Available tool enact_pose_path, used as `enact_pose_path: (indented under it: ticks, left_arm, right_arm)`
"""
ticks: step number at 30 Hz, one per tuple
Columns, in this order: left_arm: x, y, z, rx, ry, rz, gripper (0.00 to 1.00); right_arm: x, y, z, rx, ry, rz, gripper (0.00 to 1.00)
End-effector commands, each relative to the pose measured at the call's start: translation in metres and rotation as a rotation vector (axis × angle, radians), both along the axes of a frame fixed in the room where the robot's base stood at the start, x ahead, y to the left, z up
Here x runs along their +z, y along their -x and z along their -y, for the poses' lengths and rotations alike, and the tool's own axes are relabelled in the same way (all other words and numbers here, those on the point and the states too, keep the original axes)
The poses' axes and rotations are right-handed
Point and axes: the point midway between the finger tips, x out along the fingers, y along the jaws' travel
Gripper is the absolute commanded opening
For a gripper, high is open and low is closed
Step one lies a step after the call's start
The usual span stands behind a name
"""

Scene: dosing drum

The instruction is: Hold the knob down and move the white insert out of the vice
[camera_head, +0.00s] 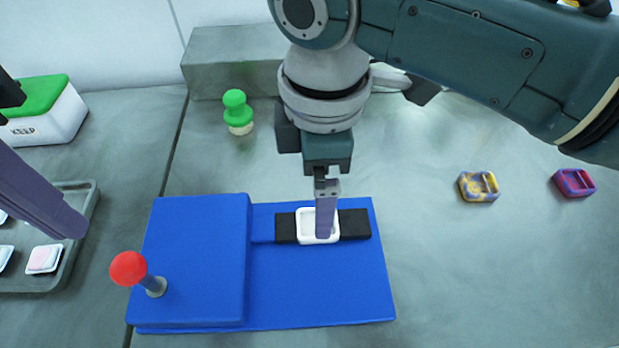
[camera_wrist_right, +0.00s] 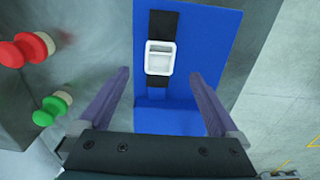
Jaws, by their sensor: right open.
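The blue vice (camera_head: 320,285) lies on the table with two black jaws (camera_head: 355,224). The white insert (camera_head: 304,225), a small open tray, sits between the jaws; it also shows in the right wrist view (camera_wrist_right: 160,58). The red knob (camera_head: 128,268) stands on a tilted grey stem on the raised left block. My right gripper (camera_head: 326,236) is over the insert, its finger covering part of it. In the right wrist view its fingers (camera_wrist_right: 161,75) are apart, with the insert in line between them. My left gripper (camera_head: 76,226) is up and left of the knob; its opening is unclear.
A green-topped stamp (camera_head: 236,110) stands behind the vice, and a red-topped stamp (camera_wrist_right: 30,50) shows near it. A grey tray (camera_head: 85,195) with small pieces and a green-lidded box (camera_head: 50,120) are left. Yellow (camera_head: 478,187) and red-purple (camera_head: 573,184) pieces lie right.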

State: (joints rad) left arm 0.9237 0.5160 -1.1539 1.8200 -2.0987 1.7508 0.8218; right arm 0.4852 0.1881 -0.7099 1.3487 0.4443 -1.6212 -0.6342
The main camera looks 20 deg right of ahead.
Motion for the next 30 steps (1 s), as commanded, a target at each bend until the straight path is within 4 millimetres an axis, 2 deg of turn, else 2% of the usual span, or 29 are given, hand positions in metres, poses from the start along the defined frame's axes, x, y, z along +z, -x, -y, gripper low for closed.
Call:
enact_pose_path:
  ticks: [3, 6, 12, 18, 26, 30]
  left_arm:
    - [0.000, 0.000, 0.000, 0.000, 0.000, 0.000, 0.00]
    - [0.000, 0.000, 0.000, 0.000, 0.000, 0.000, 0.00]
    - [0.000, 0.000, 0.000, 0.000, 0.000, 0.000, 0.00]
    - [0.000, 0.000, 0.000, 0.000, 0.000, 0.000, 0.00]
    - [0.000, 0.000, 0.000, 0.000, 0.000, 0.000, 0.00]
    - [0.000, 0.000, 0.000, 0.000, 0.000, 0.000, 0.00]
  right_arm:
    - [-0.026, 0.001, 0.000, -0.002, 0.001, -0.004, 0.97]
    - [-0.042, 0.001, -0.001, -0.002, 0.000, -0.003, 0.97]
    - [-0.063, 0.000, -0.001, -0.001, -0.001, 0.000, 0.97]
    - [-0.071, 0.000, -0.001, 0.000, -0.001, 0.001, 0.97]
    - [-0.072, 0.000, 0.000, 0.000, -0.001, 0.003, 0.97]
    - [-0.072, 0.000, 0.000, -0.001, -0.002, 0.002, 0.84]
